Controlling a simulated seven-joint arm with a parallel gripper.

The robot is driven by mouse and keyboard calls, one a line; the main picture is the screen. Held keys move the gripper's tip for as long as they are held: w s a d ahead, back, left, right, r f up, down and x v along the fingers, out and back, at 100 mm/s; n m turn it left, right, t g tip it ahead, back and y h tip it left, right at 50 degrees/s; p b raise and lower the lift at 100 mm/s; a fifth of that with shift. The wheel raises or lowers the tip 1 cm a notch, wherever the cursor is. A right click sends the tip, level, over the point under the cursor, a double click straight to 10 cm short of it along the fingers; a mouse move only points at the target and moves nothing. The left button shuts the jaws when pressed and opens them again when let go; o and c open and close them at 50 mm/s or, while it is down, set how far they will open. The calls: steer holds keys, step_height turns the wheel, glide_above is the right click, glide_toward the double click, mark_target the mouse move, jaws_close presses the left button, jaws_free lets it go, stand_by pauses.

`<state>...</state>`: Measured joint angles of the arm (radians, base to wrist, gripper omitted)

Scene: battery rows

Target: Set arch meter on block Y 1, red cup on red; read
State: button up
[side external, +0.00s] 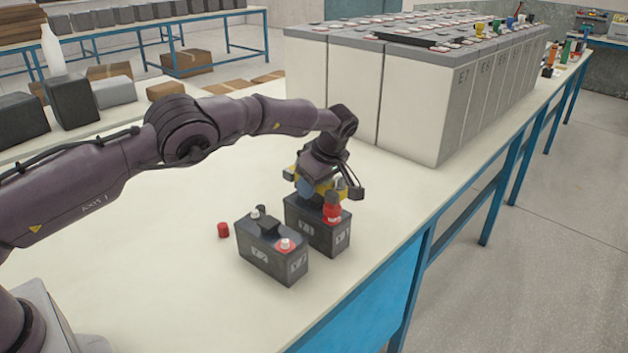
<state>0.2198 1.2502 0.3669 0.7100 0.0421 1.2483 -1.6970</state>
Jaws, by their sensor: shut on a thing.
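My gripper (322,183) is shut on the arch meter (323,190), a yellow and blue piece, above the right dark block (318,240). The block's label is small; it seems to read Y 1. A red cup (331,212) is at the front end of the meter, over the block's front red patch (334,218). I cannot tell whether the cup touches the terminal. The meter's far end and its face are hidden by my gripper.
A second dark block (272,255) stands close on the left, with pale posts and a red patch. A loose red cap (223,230) lies left of it. Large grey-topped cells (420,110) stand behind on the right.

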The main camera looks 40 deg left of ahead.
steer(key=shift+f, duration=0.75)
steer(key=o, duration=1.2)
steer(key=v, duration=1.3)
